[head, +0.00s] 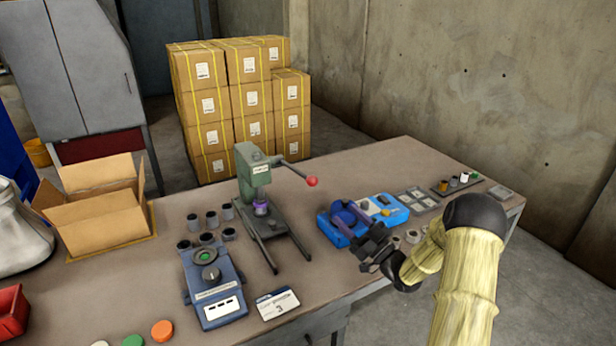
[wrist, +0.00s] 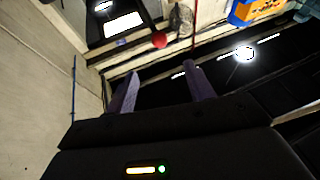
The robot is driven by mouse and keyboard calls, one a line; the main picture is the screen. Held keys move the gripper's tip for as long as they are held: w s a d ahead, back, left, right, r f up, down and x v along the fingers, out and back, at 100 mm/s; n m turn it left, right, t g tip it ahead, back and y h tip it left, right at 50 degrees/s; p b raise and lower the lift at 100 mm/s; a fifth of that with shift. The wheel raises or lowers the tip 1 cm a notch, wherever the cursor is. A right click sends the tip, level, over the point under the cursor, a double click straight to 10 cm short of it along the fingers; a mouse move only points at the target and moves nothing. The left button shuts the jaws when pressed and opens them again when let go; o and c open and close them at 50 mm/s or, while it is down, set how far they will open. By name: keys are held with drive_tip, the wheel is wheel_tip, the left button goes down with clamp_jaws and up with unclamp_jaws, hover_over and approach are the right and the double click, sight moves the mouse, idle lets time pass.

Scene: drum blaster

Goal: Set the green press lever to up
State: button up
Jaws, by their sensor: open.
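The green press (head: 252,180) stands upright on the workbench, mid-picture in the head view. Its lever (head: 295,171) reaches out to the right and slopes slightly down to a red knob (head: 312,181). My gripper (head: 346,213) is to the right of the knob and lower in the picture, apart from it, above the blue containers. In the wrist view my gripper (wrist: 160,70) is open, with its two purple fingers apart and nothing between them. The red knob (wrist: 159,39) shows beyond the fingertips, roughly centred between them.
Blue containers (head: 381,209) sit under and beside my gripper. A blue device (head: 213,285), a white card (head: 277,304) and several dark cylinders stand in front and left of the press. An open cardboard box (head: 100,215) is at left. The bench behind the lever is clear.

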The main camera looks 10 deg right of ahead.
sight(314, 181)
drive_tip(key=p+x, duration=0.2)
drive_tip(key=x, duration=1.5)
drive_tip(key=shift+w+a+f+p, duration=0.15)
drive_tip(key=shift+w+p, duration=0.1)
drive_tip(key=shift+p, duration=0.15)
clamp_jaws()
